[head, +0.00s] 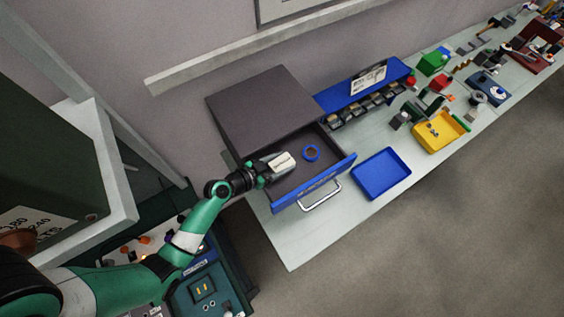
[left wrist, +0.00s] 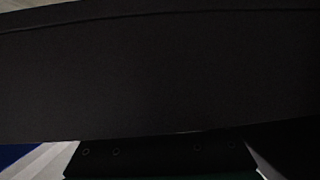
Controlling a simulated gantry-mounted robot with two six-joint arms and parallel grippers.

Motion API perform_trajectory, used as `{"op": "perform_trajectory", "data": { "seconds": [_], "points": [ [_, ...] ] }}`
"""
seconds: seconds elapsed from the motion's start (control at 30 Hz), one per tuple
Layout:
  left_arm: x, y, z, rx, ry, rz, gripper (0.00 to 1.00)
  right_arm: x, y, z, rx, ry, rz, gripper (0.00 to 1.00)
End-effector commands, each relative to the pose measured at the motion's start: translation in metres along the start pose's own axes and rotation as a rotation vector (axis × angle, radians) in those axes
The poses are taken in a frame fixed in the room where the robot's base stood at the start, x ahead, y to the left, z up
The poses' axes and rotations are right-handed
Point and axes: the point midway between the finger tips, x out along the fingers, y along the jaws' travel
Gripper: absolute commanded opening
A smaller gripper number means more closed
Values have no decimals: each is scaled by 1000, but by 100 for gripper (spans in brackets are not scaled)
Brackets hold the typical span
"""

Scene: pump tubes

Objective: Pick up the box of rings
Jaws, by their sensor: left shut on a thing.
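A small cream box with a dark printed label (head: 283,162), taken to be the box of rings, is at the left gripper's tips, in or just above the open drawer. My left gripper (head: 267,171) is shut on its near end; the gripper partly hides the box. The drawer (head: 328,177) has a blue front with a metal handle and is pulled out of a dark grey cabinet (head: 265,108). In the left wrist view a dark surface fills most of the picture, and the box cannot be made out there. My right gripper is not in view.
An empty blue tray (head: 381,174) stands on the pale bench right of the drawer. A blue rack of parts (head: 364,86) and a yellow tray (head: 437,138) are farther right. The bench front is clear.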

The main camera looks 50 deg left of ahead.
Motion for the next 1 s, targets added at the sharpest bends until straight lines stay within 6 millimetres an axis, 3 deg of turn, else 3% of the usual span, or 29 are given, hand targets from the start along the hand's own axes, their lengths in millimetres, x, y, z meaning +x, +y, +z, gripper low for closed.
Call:
{"op": "perform_trajectory", "data": {
  "seconds": [0.17, 0.3, 0.53, 0.7, 0.83, 1.0],
  "points": [
    [-4, 0, -11, 3, 2, 0, 8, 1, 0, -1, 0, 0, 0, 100],
    [-15, 4, -35, 4, 3, 2, 8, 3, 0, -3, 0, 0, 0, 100],
    [-48, 57, -84, 8, 6, 7, 8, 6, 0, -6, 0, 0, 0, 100],
    [-65, 106, -96, 8, 3, 12, 8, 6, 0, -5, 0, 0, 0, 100],
    [-73, 126, -103, 6, 2, 8, 8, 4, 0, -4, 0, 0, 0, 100],
    [-78, 137, -108, 1, 1, 3, 8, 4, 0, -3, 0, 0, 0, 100]
  ]
}}
